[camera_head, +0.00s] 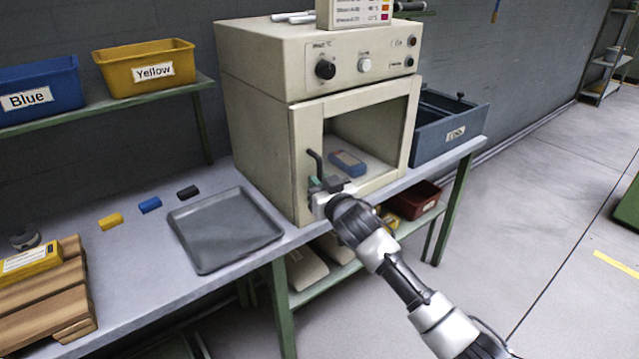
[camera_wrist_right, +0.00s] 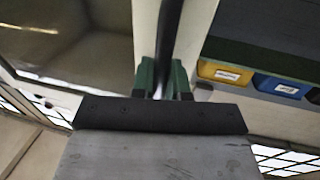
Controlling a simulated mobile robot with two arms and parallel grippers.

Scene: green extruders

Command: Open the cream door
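The cream door (camera_head: 308,128) is on the front of the cream oven (camera_head: 255,65) in the head view. It looks closed, with a large window in a cream frame. A dark vertical handle (camera_head: 315,163) is on its left side; the handle also shows in the right wrist view (camera_wrist_right: 168,45). My right gripper (camera_head: 322,184) is at the handle's lower part. In the wrist view its green fingers are close together on both sides of the bar and appear to grip it. My left gripper is not in view.
A blue and red block (camera_head: 347,162) shows behind the window. A grey tray (camera_head: 224,228) lies on the bench left of the oven, and a blue-grey bin (camera_head: 452,130) stands right of it. Small coloured blocks (camera_head: 150,205) lie further left. The floor at right is clear.

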